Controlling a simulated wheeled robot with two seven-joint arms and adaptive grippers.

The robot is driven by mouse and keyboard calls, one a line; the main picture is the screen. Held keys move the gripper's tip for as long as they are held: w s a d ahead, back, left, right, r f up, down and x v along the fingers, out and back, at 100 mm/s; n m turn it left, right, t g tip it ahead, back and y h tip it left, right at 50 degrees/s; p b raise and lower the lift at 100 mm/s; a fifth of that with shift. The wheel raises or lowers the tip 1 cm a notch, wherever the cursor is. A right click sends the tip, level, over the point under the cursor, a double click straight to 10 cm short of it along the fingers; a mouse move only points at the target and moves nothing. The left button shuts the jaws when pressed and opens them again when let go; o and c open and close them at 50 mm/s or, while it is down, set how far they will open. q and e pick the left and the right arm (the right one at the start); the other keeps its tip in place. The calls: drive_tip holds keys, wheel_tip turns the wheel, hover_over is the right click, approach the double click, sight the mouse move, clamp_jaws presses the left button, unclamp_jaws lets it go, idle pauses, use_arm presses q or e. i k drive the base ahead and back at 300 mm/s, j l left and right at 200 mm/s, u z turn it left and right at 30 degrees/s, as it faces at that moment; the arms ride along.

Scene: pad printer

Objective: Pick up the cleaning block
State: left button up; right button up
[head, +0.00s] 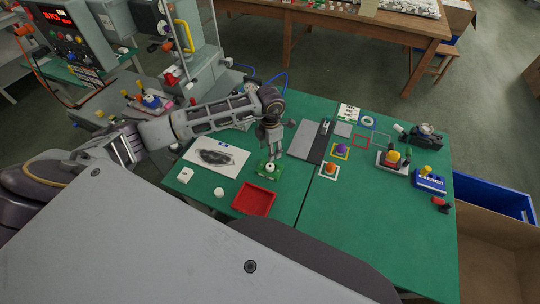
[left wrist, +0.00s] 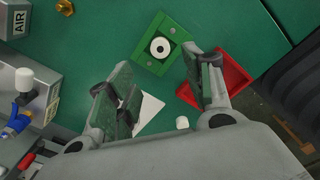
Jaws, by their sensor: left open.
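I cannot tell for certain which object is the cleaning block. A green square holder (head: 260,174) with a round white piece (head: 269,167) stands on the green table, just below my left gripper (head: 271,150). In the left wrist view the white piece (left wrist: 161,47) has a dark centre and sits inside the green square frame (left wrist: 142,55). My left gripper (left wrist: 158,78) is open and empty, its fingers apart with the holder beyond their tips. My right gripper is not in view.
A red tray (head: 253,199) is close by on the near side. A white sheet with a dark shape (head: 215,157) lies left of the gripper. Coloured knobs, square frames and a blue block (head: 430,181) occupy the table's right. A printer stands at the back left.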

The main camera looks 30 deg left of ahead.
sight(184, 174)
drive_tip(key=u, duration=2)
